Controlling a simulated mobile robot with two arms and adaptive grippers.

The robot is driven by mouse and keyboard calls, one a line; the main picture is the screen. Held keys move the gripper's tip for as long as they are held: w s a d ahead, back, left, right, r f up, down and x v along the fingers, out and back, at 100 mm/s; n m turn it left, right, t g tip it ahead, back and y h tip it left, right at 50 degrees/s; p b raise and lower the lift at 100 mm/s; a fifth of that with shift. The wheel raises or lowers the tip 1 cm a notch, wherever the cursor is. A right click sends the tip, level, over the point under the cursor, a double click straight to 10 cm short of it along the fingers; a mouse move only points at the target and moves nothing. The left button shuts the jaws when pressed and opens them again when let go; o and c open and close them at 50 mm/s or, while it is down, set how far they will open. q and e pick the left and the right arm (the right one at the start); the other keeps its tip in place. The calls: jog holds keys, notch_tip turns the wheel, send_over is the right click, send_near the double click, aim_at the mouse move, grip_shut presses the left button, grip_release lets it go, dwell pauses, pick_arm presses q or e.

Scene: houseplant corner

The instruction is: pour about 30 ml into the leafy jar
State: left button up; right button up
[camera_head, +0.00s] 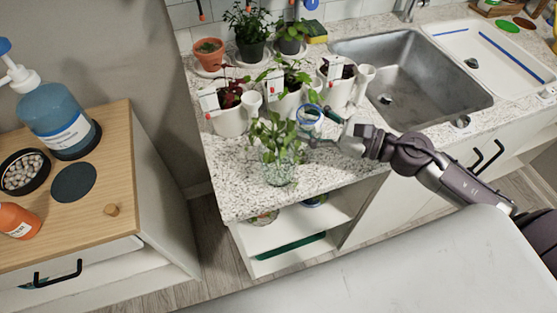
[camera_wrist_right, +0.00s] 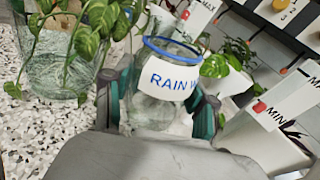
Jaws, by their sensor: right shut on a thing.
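The leafy jar (camera_head: 279,172) is a clear glass vessel with trailing green leaves, standing near the front of the speckled counter. It also shows at the upper left of the right wrist view (camera_wrist_right: 58,75). My right gripper (camera_head: 322,130) is shut on a clear glass jar (camera_wrist_right: 152,108) with a blue rim and a label reading "RAIN W", partly cut off from view. The rain water jar also shows in the head view (camera_head: 309,117), just right of the leafy jar and close to its leaves. Its water level cannot be made out. My left gripper is not in view.
White pots (camera_head: 229,119) with plants and MIN/MAX cards stand just behind. A terracotta pot (camera_head: 208,55) and dark pots are further back. The sink (camera_head: 425,80) lies to the right. A wooden-topped cabinet (camera_head: 122,160) with a blue pump bottle (camera_head: 58,118) stands left, across a gap.

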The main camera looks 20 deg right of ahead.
jog(key=shift+f+b, duration=0.35)
jog(key=shift+f, duration=0.3)
jog(key=shift+w+d+f+m, duration=0.1)
jog(key=shift+d+m, duration=0.05)
jog(key=shift+m, duration=0.35)
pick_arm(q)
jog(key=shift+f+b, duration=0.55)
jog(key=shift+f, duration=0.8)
pick_arm(e)
jog(key=shift+w+d+m+y, duration=0.15)
jog(key=shift+d+m+y, duration=0.15)
jog(key=shift+m, duration=0.4)
